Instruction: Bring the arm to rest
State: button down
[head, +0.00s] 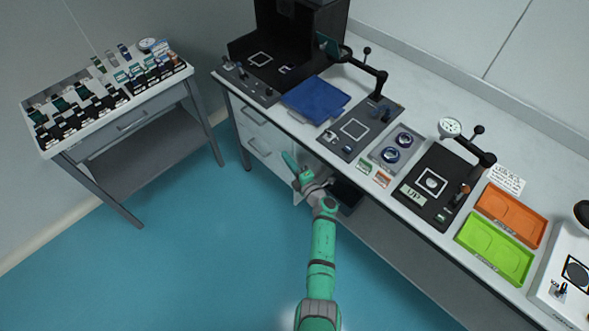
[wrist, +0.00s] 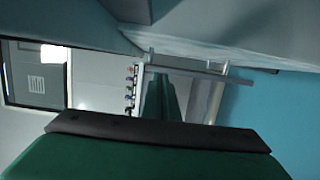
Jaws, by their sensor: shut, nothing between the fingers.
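My green arm (head: 322,245) reaches forward over the blue floor, toward the front of the long workbench (head: 385,205). My gripper (head: 288,158) is at its far end, low beside the bench's drawer front, pointing up and left. It is shut and empty. Whether it touches the bench cannot be told. In the wrist view, a green housing with a dark bar fills the bottom, and the narrow green gripper (wrist: 158,98) points away behind it.
A side cart (head: 130,120) with several small parts stands at left. Open floor (head: 170,250) lies between.

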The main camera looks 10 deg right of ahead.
jog(key=shift+v, duration=2.7)
jog(key=shift+a, duration=0.1)
